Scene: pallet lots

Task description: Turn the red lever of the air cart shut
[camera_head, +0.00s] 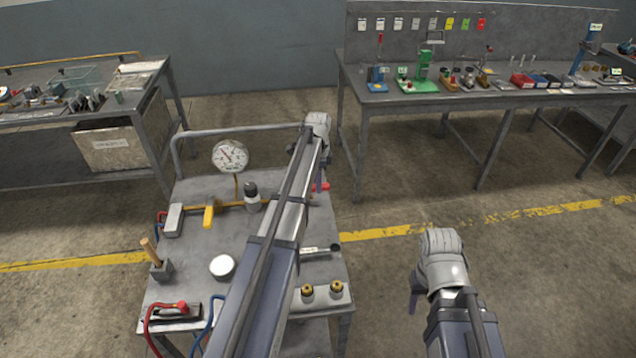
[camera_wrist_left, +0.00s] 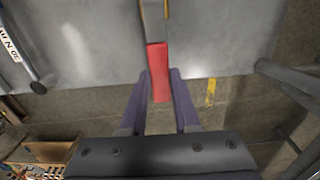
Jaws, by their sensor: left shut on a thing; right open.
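The air cart (camera_head: 200,188) stands in front of me, a grey-topped cart with a rear handrail. The red lever (camera_wrist_left: 157,58) shows in the left wrist view, between the two purple fingers of my left gripper (camera_wrist_left: 160,100), which is shut on it. In the head view only a small red part of the lever (camera_head: 321,186) shows at the cart's right side; my left arm hides the rest. My left gripper (camera_head: 321,178) is there too, mostly hidden. My right gripper (camera_head: 414,298) is open and empty, over the floor right of the cart.
Workbenches stand behind left (camera_head: 75,117) and right (camera_head: 480,99). Floor right of the cart is clear.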

